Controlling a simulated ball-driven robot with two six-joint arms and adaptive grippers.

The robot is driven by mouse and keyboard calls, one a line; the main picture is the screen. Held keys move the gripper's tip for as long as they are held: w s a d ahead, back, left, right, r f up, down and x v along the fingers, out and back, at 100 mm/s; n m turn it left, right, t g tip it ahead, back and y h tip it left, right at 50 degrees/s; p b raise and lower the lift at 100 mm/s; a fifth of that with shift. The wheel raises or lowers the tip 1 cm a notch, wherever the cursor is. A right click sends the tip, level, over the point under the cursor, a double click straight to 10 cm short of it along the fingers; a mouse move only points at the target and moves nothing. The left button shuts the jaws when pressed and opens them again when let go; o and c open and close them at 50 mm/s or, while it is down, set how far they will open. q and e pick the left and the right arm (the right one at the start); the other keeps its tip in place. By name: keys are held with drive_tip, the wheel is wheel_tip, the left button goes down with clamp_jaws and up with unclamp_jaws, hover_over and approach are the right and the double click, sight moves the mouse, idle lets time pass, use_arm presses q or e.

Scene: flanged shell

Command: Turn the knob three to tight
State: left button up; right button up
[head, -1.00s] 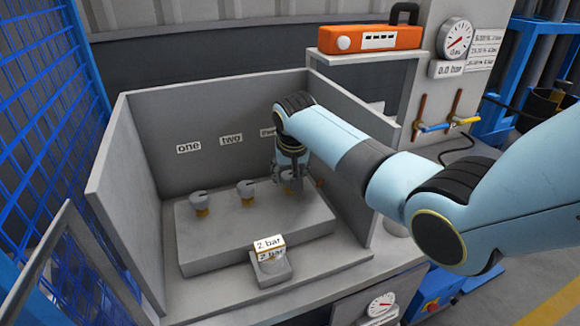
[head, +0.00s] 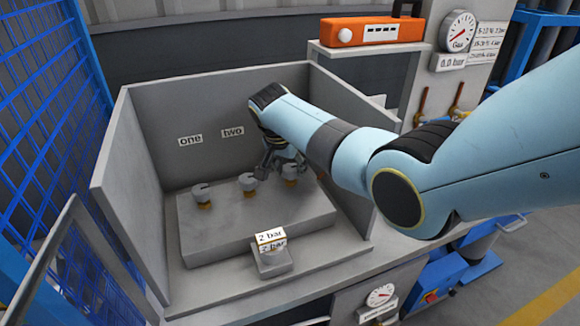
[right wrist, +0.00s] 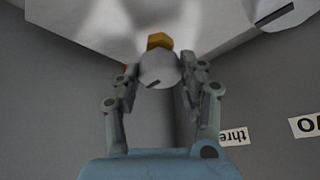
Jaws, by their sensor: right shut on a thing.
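Knob three (head: 289,171) is a pale round knob on a yellow collar, at the right end of the row on the grey block (head: 256,228). My right gripper (head: 291,177) reaches it from behind, tilted, with its fingers on either side. In the right wrist view the knob (right wrist: 160,70) sits between the two fingertips of the gripper (right wrist: 160,76), with a dark mark on its face. The gripper is shut on it. The "three" label (right wrist: 234,137) shows partly there; my arm hides it in the head view. My left gripper is not in view.
Knob one (head: 202,193) and knob two (head: 247,183) stand to the left. A small block marked "2 bar" (head: 272,262) sits in front. Grey walls (head: 125,190) enclose the back and sides. An orange case (head: 372,31) lies on the shelf behind.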

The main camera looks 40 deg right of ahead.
idle(0.3)
drive_tip(key=o, duration=1.2)
drive_tip(key=v, duration=1.2)
drive_tip(key=shift+d, duration=0.1)
